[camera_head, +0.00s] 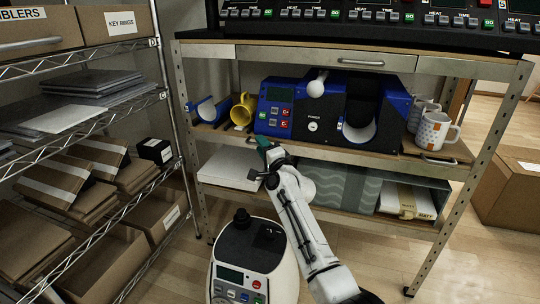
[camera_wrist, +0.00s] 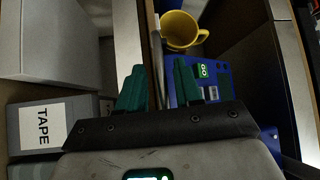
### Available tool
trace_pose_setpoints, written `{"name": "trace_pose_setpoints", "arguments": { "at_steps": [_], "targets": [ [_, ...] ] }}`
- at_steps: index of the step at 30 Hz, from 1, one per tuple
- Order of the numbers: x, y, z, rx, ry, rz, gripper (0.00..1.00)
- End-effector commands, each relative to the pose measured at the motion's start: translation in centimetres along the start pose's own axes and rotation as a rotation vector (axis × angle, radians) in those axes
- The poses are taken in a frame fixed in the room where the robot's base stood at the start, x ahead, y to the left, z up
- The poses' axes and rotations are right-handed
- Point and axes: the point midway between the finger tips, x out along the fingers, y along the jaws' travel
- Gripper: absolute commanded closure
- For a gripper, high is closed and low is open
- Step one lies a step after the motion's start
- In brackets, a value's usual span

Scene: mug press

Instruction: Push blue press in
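The blue press (camera_head: 283,108) stands on the middle shelf, with a keypad on its left front and a round white knob (camera_head: 316,88) on top. To its right is a black section with a blue U-shaped cradle (camera_head: 360,133). My gripper (camera_head: 262,145), with teal fingertips, is in front of the shelf's front edge, below and left of the press. In the wrist view the teal fingers (camera_wrist: 158,88) are apart with nothing held between them. Part of the blue press (camera_wrist: 215,78) shows beyond the right finger. I see no contact with the press.
A yellow mug (camera_head: 243,110) lies left of the press, beside a smaller blue cradle (camera_head: 207,110). Patterned mugs (camera_head: 433,130) stand at the shelf's right end. A wire rack (camera_head: 130,190) stands close on the left.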

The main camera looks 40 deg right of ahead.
Motion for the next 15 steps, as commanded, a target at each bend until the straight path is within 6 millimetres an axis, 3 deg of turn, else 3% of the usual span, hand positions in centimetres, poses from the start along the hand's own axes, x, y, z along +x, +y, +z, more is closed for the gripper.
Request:
{"name": "trace_pose_setpoints", "arguments": {
  "at_steps": [15],
  "targets": [
    [-8.2, 0.0, 0.0, 0.0, 0.0, 0.003, 0.66]
  ]
}}
